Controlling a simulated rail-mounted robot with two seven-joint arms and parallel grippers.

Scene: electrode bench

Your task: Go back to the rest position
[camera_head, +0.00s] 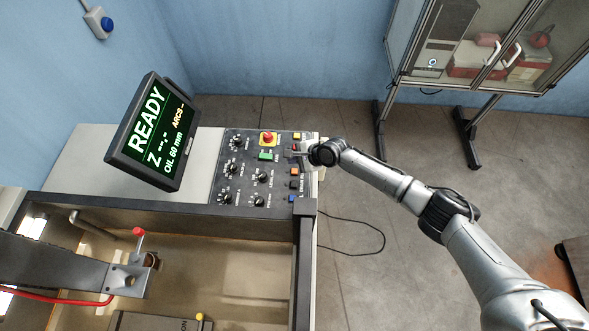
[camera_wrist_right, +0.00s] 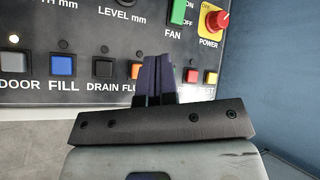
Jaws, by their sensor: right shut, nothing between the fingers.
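My right gripper (camera_head: 289,151) is at the right-hand side of the machine's control panel (camera_head: 228,187), over the column of square buttons. In the right wrist view its dark fingers (camera_wrist_right: 157,70) are together and hold nothing. They stand in front of the button row and hide part of it, just right of the orange button (camera_wrist_right: 136,70). I cannot tell whether the fingertips touch the panel. My left gripper is in neither view.
The screen (camera_head: 153,131) reads READY and stands left of the panel. A red POWER knob (camera_head: 268,138) and green FAN switch (camera_head: 268,156) are close to the gripper. Below lies an open tank (camera_head: 222,262). A glazed cabinet (camera_head: 470,45) stands back right; the floor between is clear except a cable.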

